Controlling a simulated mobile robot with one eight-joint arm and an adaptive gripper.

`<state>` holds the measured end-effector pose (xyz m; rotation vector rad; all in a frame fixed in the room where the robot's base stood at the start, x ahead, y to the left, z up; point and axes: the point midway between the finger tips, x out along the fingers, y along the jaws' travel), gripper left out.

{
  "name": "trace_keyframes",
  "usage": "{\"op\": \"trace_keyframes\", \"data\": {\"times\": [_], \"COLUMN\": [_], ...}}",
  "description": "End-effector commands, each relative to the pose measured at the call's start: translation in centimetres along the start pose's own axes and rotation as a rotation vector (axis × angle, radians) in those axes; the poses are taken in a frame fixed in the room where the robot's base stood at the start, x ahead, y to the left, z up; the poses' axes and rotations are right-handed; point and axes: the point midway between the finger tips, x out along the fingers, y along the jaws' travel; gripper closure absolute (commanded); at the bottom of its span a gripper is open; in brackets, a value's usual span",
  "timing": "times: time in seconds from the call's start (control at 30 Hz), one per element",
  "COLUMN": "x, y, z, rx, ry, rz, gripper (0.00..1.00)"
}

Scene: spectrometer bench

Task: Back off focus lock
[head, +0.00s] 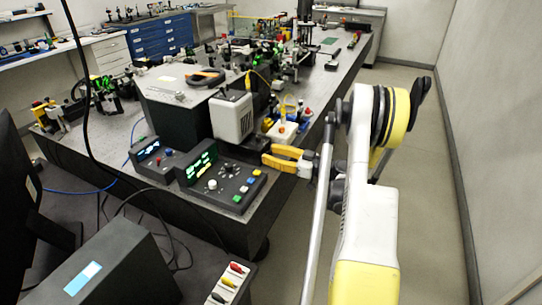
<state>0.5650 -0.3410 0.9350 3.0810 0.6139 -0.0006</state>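My gripper (267,155) has yellow fingers and reaches in from the right at the bench's near right edge. Its fingers look parted, with a dark gap and nothing seen between them. No part is clearly marked as the focus lock, and I cannot tell which one it is. Just beyond the gripper is a small white unit (283,131) with red, orange and blue parts. To the gripper's left is a dark control box (228,187) with a green display, knobs and coloured buttons. The gripper appears apart from both, though its depth is hard to judge.
A white-fronted housing (232,118) and a large dark box (176,112) stand behind the control box. A second small control box (157,155) is to its left. Optics crowd the bench beyond. Cables hang at left. The floor (430,190) on the right is clear.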

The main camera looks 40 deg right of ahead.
Motion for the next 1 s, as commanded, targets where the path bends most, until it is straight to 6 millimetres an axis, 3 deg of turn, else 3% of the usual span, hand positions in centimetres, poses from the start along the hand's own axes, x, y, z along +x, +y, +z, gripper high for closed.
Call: {"op": "trace_keyframes", "data": {"times": [0.2, 0.3, 0.33, 0.57, 0.8, 1.0], "x": [0.0, -0.01, -0.01, -0.02, -0.02, -0.02], "y": [0.02, 0.02, 0.02, 0.02, 0.04, 0.03], "z": [-0.05, -0.05, -0.04, 0.04, 0.17, -0.01], "rx": [0.0, 0.0, 0.0, -0.028, -0.289, -0.401], "ry": [0.0, 0.0, 0.0, 0.0, 0.0, 0.0], "rz": [0.001, 0.001, 0.001, 0.0, 0.001, 0.0], "gripper": [0.64, 0.95, 1.0, 1.0, 1.0, 1.0]}}
